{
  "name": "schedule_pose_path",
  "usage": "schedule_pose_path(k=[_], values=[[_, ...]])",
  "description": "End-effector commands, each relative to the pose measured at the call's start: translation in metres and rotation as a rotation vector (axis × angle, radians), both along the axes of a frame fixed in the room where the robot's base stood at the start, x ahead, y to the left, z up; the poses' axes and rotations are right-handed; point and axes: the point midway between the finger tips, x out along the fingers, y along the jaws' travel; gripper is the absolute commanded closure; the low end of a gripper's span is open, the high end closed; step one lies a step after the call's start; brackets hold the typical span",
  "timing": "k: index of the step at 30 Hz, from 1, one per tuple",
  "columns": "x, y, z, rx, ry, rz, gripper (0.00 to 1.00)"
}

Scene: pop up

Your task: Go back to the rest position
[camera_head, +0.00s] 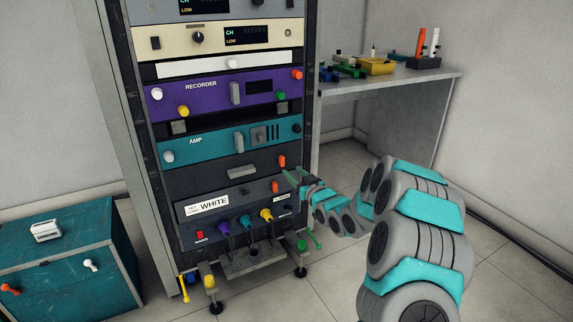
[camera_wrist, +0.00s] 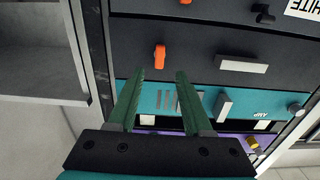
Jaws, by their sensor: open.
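My gripper (camera_head: 297,179) is in front of the lower right part of the equipment rack, beside its right edge. In the wrist view my gripper (camera_wrist: 160,76) has two green fingers spread apart with nothing held between them. An orange knob (camera_wrist: 160,57) on a dark panel shows just beyond the fingertips; I cannot tell how far it is from them. It also shows in the head view (camera_head: 282,160). My grey and turquoise arm reaches in from the lower right of the head view.
The rack (camera_head: 130,120) holds a purple recorder (camera_head: 205,91), a teal amp (camera_head: 205,149) and a panel labelled WHITE (camera_head: 207,206). A table (camera_head: 400,78) with small items stands behind right. A teal cabinet (camera_head: 60,262) stands at left. Floor shows between rack and arm.

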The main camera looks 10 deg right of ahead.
Motion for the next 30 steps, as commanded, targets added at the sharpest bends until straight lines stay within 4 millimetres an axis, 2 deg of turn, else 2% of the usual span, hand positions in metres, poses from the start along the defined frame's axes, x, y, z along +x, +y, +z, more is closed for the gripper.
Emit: schedule_pose_path(k=[5, 8, 14, 20, 26, 30], values=[[-0.010, 0.004, 0.011, -0.043, 0.088, -0.021, 0.50], [-0.025, 0.005, 0.016, -0.088, 0.194, -0.049, 0.50], [-0.078, 0.004, 0.019, -0.174, 0.432, -0.106, 0.50], [-0.154, -0.001, 0.023, -0.242, 0.674, -0.162, 0.50], [-0.252, -0.006, 0.025, -0.290, 0.925, -0.209, 0.50], [-0.329, -0.006, 0.030, -0.305, 1.097, -0.233, 0.50]])
